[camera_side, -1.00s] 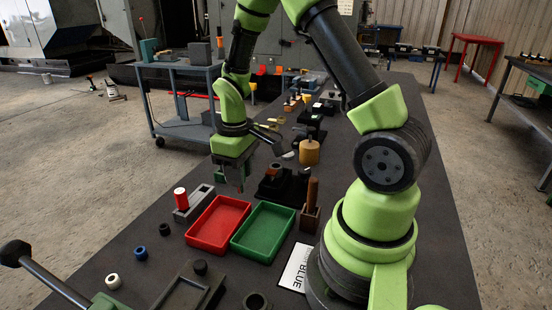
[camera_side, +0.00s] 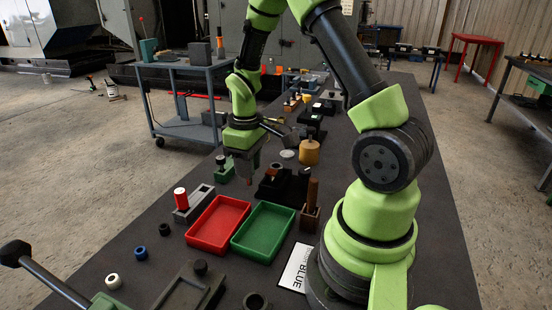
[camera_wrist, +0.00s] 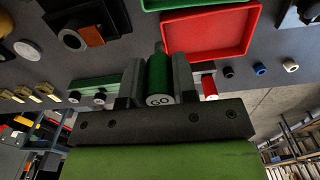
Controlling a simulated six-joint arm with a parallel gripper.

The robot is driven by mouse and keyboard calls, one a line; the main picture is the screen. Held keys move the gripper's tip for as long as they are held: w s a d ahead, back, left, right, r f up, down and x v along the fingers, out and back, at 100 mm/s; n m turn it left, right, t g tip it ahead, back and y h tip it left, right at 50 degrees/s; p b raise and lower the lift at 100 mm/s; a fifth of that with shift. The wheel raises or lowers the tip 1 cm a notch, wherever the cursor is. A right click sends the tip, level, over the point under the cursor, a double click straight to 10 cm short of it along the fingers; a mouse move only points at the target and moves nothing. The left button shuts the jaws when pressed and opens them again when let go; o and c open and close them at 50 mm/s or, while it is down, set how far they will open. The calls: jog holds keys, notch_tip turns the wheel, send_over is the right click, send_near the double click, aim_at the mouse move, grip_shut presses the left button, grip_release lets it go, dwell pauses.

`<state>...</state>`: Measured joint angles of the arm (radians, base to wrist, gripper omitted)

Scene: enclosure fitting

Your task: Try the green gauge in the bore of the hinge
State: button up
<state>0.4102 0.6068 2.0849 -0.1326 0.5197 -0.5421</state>
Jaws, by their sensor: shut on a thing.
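The green gauge (camera_wrist: 158,75) is a cylinder with "GO" on its pale end face. In the wrist view my gripper (camera_wrist: 157,78) is shut on it, with one grey finger on each side. In the side view my gripper (camera_side: 249,178) hangs above the bench, left of a dark block (camera_side: 270,188). This block may be the hinge; it also shows at the upper left of the wrist view (camera_wrist: 72,40), with a dark round opening and an orange-brown side. The gauge is apart from it. I cannot make out the gauge clearly in the side view.
A red tray (camera_side: 218,248) and a green tray (camera_side: 264,259) lie nearer the camera. A grey holder (camera_side: 195,212) bears a red gauge (camera_side: 180,197). A brown handle (camera_side: 313,190) stands upright at right. A yellow-brown cylinder (camera_side: 309,152) stands behind.

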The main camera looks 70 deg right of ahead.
jog(key=s+d, duration=0.1)
jog(key=d, duration=0.9)
jog(key=shift+s+d, duration=0.3)
jog(key=shift+s, duration=0.1)
dwell(2.0)
jog(key=shift+d, duration=0.15)
jog(key=shift+f, duration=1.8)
dwell(2.6)
